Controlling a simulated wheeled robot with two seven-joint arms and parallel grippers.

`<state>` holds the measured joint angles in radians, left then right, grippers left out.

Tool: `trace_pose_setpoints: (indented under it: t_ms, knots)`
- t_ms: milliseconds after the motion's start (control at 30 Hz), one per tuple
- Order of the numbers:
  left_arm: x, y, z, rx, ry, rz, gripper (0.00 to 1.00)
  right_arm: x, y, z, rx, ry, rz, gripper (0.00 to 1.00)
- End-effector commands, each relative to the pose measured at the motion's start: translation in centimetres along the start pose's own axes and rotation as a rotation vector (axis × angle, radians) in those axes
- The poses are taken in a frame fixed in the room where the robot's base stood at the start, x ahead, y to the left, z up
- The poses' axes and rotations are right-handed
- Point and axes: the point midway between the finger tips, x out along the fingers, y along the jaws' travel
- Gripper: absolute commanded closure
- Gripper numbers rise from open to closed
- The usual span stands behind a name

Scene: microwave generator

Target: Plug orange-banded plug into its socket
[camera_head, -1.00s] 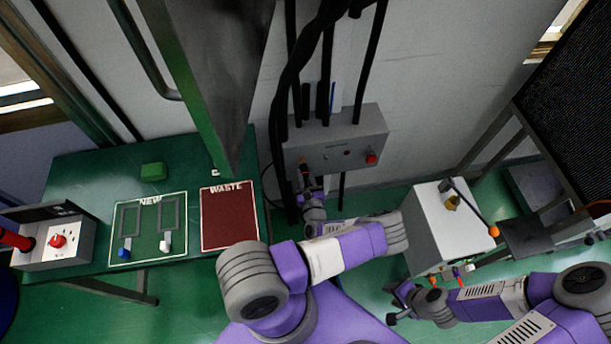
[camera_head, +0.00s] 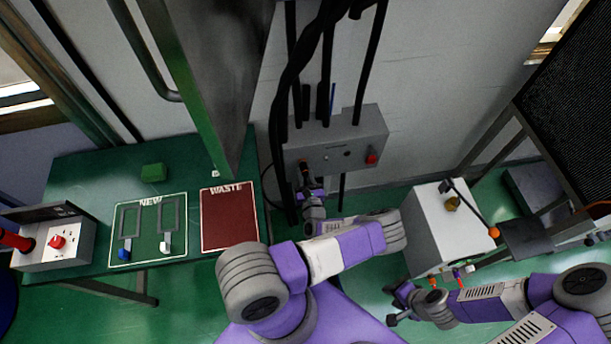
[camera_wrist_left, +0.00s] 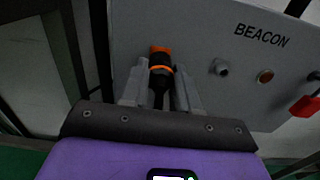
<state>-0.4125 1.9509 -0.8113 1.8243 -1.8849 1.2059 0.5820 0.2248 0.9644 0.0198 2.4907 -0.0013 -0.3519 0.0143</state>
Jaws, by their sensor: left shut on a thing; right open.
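My left gripper (camera_head: 308,184) is at the lower left of the grey wall box's front. In the left wrist view its fingers (camera_wrist_left: 160,88) are shut on the black orange-banded plug (camera_wrist_left: 161,78). The plug points at the face of the grey box marked BEACON (camera_wrist_left: 225,60). Orange shows at the plug's far end against the box; I cannot tell whether it is seated in a socket, as the socket is hidden. My right gripper (camera_head: 398,302) is open, low beside the white cabinet.
The grey box (camera_head: 340,140) also carries a round fitting (camera_wrist_left: 221,67), an amber lamp (camera_wrist_left: 265,76) and a red switch (camera_head: 371,158). Black cables hang above it. The green table (camera_head: 100,175) stands left, with a red WASTE mat (camera_head: 228,220). The white cabinet (camera_head: 450,235) stands right.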

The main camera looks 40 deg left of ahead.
Motion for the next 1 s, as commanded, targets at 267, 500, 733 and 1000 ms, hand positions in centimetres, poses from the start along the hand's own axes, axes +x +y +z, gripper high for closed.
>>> trace_pose_setpoints:
  t_ms: [267,500,733,1000]
  knots:
    - [0.6,0.05,0.0,0.0,0.0,0.002,1.0,0.11,0.04,0.0,0.0,0.0,0.0,0.57]
    - [1.09,0.01,0.05,-0.001,-0.001,0.001,0.69,0.18,0.07,-0.01,0.0,0.0,0.0,0.57]
    - [1.03,0.0,0.04,0.0,-0.001,0.001,0.41,0.17,0.06,-0.01,0.0,0.0,0.0,0.57]
    - [0.76,0.01,0.0,0.0,0.001,0.001,0.41,0.12,0.05,0.0,0.0,0.0,0.0,0.57]
